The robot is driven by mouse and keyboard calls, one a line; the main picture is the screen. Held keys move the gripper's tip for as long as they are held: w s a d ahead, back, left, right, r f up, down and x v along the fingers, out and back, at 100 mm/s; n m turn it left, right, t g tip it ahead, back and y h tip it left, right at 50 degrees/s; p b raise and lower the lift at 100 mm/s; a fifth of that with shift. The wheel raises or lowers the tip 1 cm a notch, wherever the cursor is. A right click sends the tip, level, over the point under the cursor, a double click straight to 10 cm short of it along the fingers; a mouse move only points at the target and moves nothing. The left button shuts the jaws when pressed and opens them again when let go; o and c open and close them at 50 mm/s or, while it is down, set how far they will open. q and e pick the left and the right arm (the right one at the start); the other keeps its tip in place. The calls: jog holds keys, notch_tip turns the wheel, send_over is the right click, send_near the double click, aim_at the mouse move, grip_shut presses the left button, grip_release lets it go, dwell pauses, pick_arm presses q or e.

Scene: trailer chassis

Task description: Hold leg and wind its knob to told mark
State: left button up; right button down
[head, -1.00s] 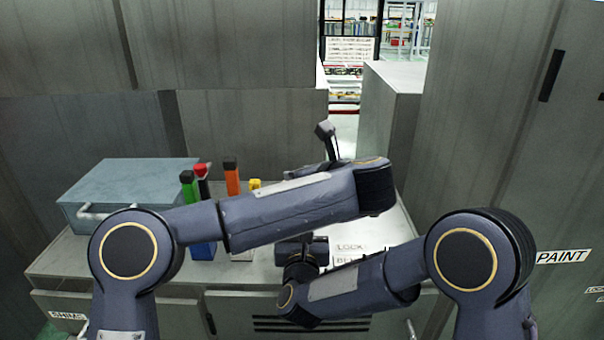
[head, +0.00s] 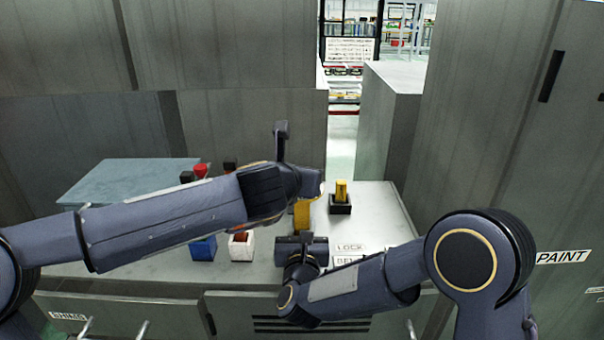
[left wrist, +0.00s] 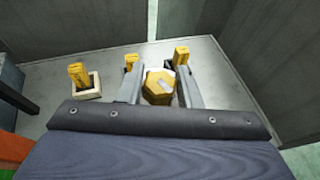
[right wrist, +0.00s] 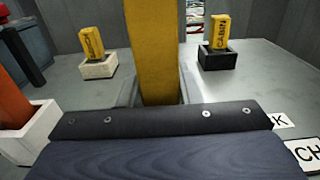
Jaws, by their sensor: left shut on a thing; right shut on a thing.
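The yellow leg (head: 302,214) stands upright on the bench top, and in the right wrist view (right wrist: 153,50) it rises close in front of my right gripper. My right gripper (head: 303,240) is shut on the leg low down. The leg's yellow six-sided knob (left wrist: 158,88) shows in the left wrist view, with a small grey mark on its top. My left gripper (left wrist: 160,74) has one finger on each side of the knob and is shut on it. In the head view my left wrist hides the knob. I cannot read any mark scale.
A yellow block (head: 341,190) marked CABIN stands in a black socket at the right. Another yellow block (right wrist: 92,42) stands in a white socket (right wrist: 98,68). Blue (head: 203,248) and white (head: 241,246) holders and a blue-grey box (head: 125,178) are at left. LOCK label (head: 351,247) lies right.

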pick_arm(q)
jog(key=m+g+h, duration=0.1)
jog(key=f+m+h, duration=0.1)
jog(key=m+h, duration=0.1)
jog(key=shift+a+g, duration=0.1)
jog(key=shift+g, duration=0.3)
pick_arm(e)
jog(key=shift+r, duration=0.1)
pick_arm(q)
jog(key=shift+m+g+h, duration=0.8)
jog(key=shift+m+h, duration=0.2)
jog(key=shift+m, duration=0.1)
pick_arm(e)
jog(key=shift+a, duration=0.1)
pick_arm(q)
jog(key=o, duration=0.7)
jog(key=shift+r, duration=0.1)
jog(key=shift+o, duration=1.3)
jog(key=shift+r, duration=0.2)
